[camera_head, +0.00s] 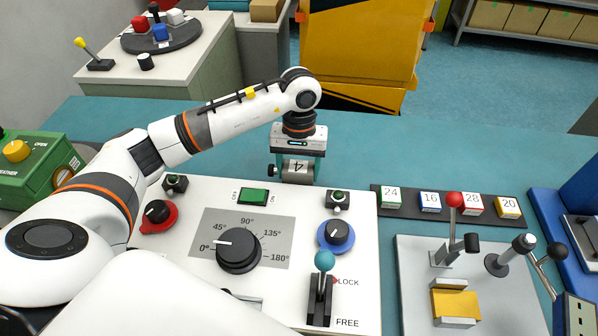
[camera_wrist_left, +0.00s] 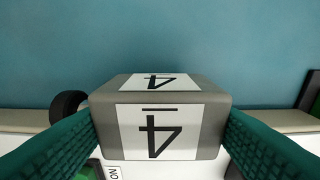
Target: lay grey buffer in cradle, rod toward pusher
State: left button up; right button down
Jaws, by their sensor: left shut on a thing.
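My left gripper (camera_head: 297,167) points down behind the far edge of the white panel. It is shut on the grey buffer (camera_head: 297,172), a grey block with white labels marked 4. In the left wrist view the buffer (camera_wrist_left: 158,125) sits between the two teal fingers. A dark round end, probably its rod (camera_head: 272,170), sticks out to the left; it also shows in the wrist view (camera_wrist_left: 68,106). I cannot tell whether the buffer touches the table. The grey plate (camera_head: 415,285) at right carries a yellow block (camera_head: 455,303); I cannot tell which part is cradle or pusher. My right gripper is out of view.
The white panel (camera_head: 185,270) has a big dial (camera_head: 238,251), a blue-ringed knob (camera_head: 337,235) and an upright teal-knobbed lever (camera_head: 324,262). A red-knobbed lever (camera_head: 454,200) rises from the grey plate. A strip of numbered blocks (camera_head: 410,208) lies behind it. Bare teal table (camera_head: 440,155) lies farther back.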

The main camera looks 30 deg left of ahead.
pick_arm(q)
notch_tip(320, 180, down, 2)
jog(key=shift+f, duration=0.1)
jog(key=shift+f, duration=0.1)
jog(key=shift+f, duration=0.15)
jog(key=o, duration=1.2)
